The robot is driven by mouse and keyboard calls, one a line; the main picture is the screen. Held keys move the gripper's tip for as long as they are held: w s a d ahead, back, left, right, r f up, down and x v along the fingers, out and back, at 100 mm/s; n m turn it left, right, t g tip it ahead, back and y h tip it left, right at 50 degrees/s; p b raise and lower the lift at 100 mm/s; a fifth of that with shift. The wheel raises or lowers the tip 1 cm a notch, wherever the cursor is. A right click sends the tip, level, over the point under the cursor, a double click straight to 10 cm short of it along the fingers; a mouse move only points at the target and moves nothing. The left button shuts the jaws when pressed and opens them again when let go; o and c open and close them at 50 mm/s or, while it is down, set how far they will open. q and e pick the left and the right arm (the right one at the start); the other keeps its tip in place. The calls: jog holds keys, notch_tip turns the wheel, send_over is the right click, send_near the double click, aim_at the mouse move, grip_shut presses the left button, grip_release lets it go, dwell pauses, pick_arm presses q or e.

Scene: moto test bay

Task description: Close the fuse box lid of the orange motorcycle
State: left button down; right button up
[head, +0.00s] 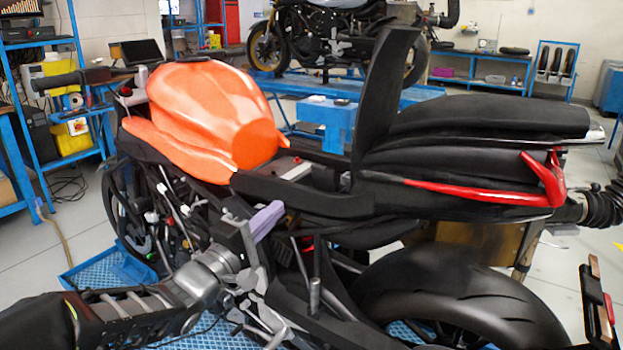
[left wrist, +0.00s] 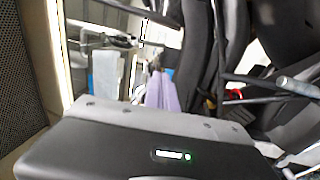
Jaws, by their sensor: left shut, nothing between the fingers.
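The orange motorcycle (head: 215,110) fills the middle of the head view. A tall black flap (head: 385,95), which looks like the open fuse box lid, stands nearly upright in front of the seat. Just left of its foot is an open bay with a grey and red part (head: 290,168). My left gripper (head: 268,220) is shut and empty, its lavender fingers beside the frame, below and left of the flap. The fingers also show in the left wrist view (left wrist: 160,92), where I cannot make out the flap. My right gripper is not in view.
The black seat (head: 480,120) and red-edged tail lie right of the flap. The rear wheel (head: 460,300) is below. Black frame rails run close to my left gripper. A second motorcycle (head: 335,40) stands behind on a blue lift. The air above the orange tank is clear.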

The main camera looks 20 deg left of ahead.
aim_at(319, 169)
pick_arm(q)
jog(key=x, duration=1.4)
